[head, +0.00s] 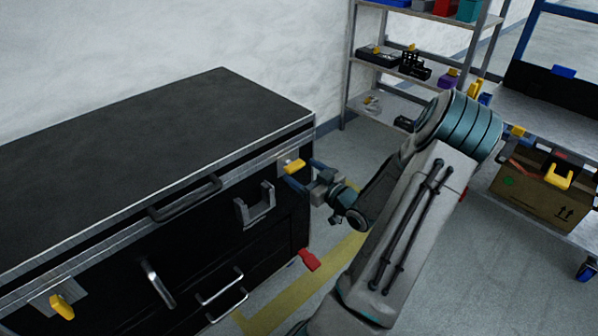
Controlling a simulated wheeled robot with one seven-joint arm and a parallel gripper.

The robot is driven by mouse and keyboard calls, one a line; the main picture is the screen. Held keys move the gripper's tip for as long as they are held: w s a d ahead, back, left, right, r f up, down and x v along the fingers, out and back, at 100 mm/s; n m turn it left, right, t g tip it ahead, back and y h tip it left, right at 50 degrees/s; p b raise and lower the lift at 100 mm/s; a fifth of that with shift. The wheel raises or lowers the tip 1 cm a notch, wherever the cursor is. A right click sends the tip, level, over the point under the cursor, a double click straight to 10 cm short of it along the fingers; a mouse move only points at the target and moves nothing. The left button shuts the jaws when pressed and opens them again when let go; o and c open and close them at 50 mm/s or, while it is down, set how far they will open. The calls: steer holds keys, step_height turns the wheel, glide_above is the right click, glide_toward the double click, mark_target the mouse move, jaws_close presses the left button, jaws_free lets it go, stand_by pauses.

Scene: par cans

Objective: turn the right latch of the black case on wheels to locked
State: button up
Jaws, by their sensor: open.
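The black case (150,150) with metal edges fills the left side of the head view. Its right latch has a yellow handle (294,166) on a metal plate at the front face's right end, just below the lid edge. The handle points sideways, along the lid edge. My gripper (303,173) is open at this latch, with one blue finger above right of the handle and one below it. I cannot tell whether either finger touches it.
The case front has a black lid handle (185,198), a grey bracket (255,204), metal handles and a red piece (309,260) low at the corner. Shelves (425,75) and a cart with a cardboard box (540,187) stand right. Yellow-taped floor lies between.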

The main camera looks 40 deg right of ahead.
steer(key=shift+w, duration=1.1)
steer(key=c, duration=1)
